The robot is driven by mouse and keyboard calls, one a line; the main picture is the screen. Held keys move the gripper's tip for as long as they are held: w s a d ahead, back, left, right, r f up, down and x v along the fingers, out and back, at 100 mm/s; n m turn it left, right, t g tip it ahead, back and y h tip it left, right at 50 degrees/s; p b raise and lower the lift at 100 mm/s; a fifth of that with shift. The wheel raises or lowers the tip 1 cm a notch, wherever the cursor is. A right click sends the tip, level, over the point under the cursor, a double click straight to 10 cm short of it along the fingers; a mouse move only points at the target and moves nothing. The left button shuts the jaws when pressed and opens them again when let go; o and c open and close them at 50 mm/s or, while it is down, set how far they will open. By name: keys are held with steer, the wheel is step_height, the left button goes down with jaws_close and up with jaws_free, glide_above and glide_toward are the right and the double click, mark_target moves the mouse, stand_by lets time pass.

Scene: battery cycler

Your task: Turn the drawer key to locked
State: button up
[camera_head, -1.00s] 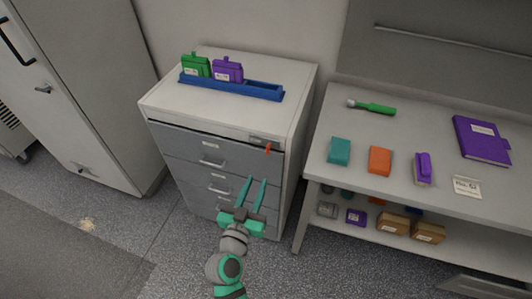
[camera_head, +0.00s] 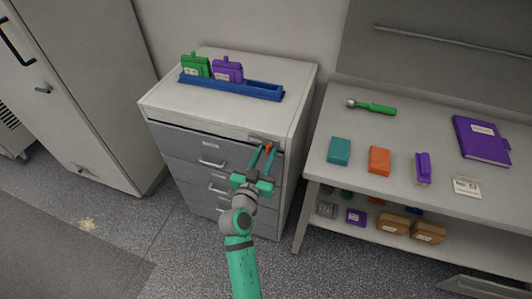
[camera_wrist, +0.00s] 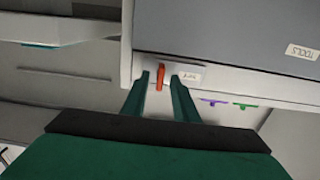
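The drawer key (camera_head: 269,147) is small and orange-red, at the upper right of the grey drawer cabinet's front (camera_head: 201,166). In the wrist view the key (camera_wrist: 161,77) stands out along the picture's vertical, beside a small white label (camera_wrist: 190,76). My gripper (camera_head: 265,150) is at the cabinet front with its two green fingers apart. In the wrist view the fingertips (camera_wrist: 160,77) lie on either side of the key, with a visible gap on each side. The label's print is too small to read surely.
A blue rack (camera_head: 232,87) with a green and a purple pack stands on the cabinet. A workbench (camera_head: 335,121) with several small items is close on the right. A tall grey cabinet (camera_head: 85,90) stands at the left. The floor in front is clear.

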steer(key=shift+w+d, duration=0.1)
steer(key=shift+w, duration=0.1)
jaws_close()
steer(key=shift+n, duration=0.3)
steer(key=n, duration=1.7)
steer(key=shift+a+f, duration=0.2)
steer(key=shift+a, duration=0.05)
steer(key=shift+n, duration=0.3)
